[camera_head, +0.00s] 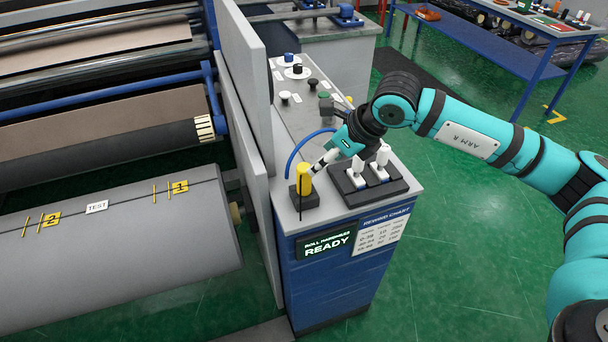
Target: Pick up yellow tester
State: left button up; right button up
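The yellow tester (304,181) stands upright in a small dark holder (309,201) at the front left corner of the cabinet top. My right gripper (314,167) comes in from the right, with its fingers angled down to the left. Its fingertips are right at the upper part of the tester, touching or very near it. The fingers overlap in this view, so I cannot tell whether they are closed on the tester. My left gripper is not in view.
A black base with white handheld devices (357,165) stands just right of the tester, under my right wrist. A blue hose (291,157) curves behind the tester. A grey panel (247,130) rises to the left, beside a large grey roll (110,250).

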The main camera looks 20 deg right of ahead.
aim_at(304, 175)
jog(key=p+x, duration=0.3)
jog(key=x, duration=0.6)
jog(key=shift+w+a+f+p, duration=0.1)
jog(key=shift+a+p, duration=0.15)
jog(key=shift+p, duration=0.15)
jog(key=shift+f, duration=0.25)
jog(key=shift+r, duration=0.1)
grip_shut()
